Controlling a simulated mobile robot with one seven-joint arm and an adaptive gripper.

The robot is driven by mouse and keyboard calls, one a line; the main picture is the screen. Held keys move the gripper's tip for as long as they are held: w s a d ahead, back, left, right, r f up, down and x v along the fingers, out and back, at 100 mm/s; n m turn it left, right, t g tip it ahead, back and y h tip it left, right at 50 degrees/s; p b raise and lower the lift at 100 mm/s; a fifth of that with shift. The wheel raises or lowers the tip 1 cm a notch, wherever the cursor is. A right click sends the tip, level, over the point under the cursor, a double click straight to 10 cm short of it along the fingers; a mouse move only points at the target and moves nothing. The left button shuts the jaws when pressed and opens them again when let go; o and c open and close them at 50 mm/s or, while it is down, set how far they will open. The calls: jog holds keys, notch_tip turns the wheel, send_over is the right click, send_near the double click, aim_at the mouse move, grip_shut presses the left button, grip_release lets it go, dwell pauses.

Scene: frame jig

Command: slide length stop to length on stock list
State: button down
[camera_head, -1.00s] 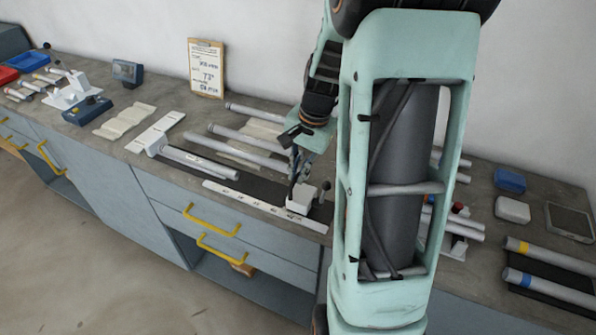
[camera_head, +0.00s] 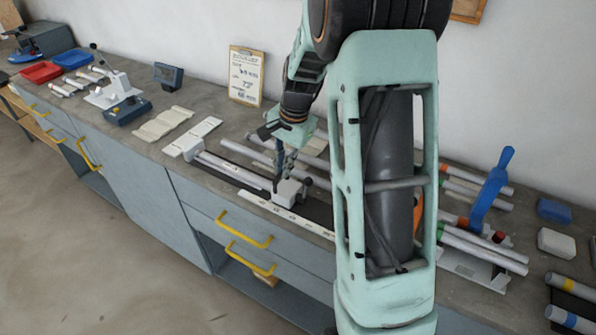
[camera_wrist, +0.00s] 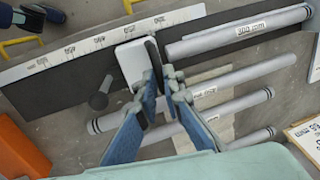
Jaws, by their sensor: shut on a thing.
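The length stop (camera_head: 289,193) is a white block with a dark upright plate and a black knob. It stands on the dark jig bed beside the white printed scale (camera_head: 262,203), and shows in the wrist view (camera_wrist: 132,66). My gripper (camera_head: 282,174) is shut on the stop's dark upright plate; its blue fingers (camera_wrist: 160,88) close around it in the wrist view. A grey tube (camera_head: 235,171) with a printed label lies along the bed, its end very close to the plate; I cannot tell whether they touch. The stock list (camera_head: 246,76) is a clipboard at the wall, its figures blurred.
Several loose tubes (camera_wrist: 232,90) lie behind the bed. Blue and red trays (camera_head: 41,72) are at the far left. Yellow-handled drawers (camera_head: 243,232) are below the front edge.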

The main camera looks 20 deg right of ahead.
aim_at(285, 185)
jog(key=shift+w+a, duration=0.7)
jog(key=shift+w, duration=0.2)
jog(key=c, duration=2)
grip_release()
jog(key=shift+c, duration=0.2)
notch_tip(285, 185, up, 12)
jog(key=s+d, duration=0.1)
jog(key=s, duration=0.1)
jog(key=shift+d, duration=0.3)
jog(key=shift+f, duration=0.1)
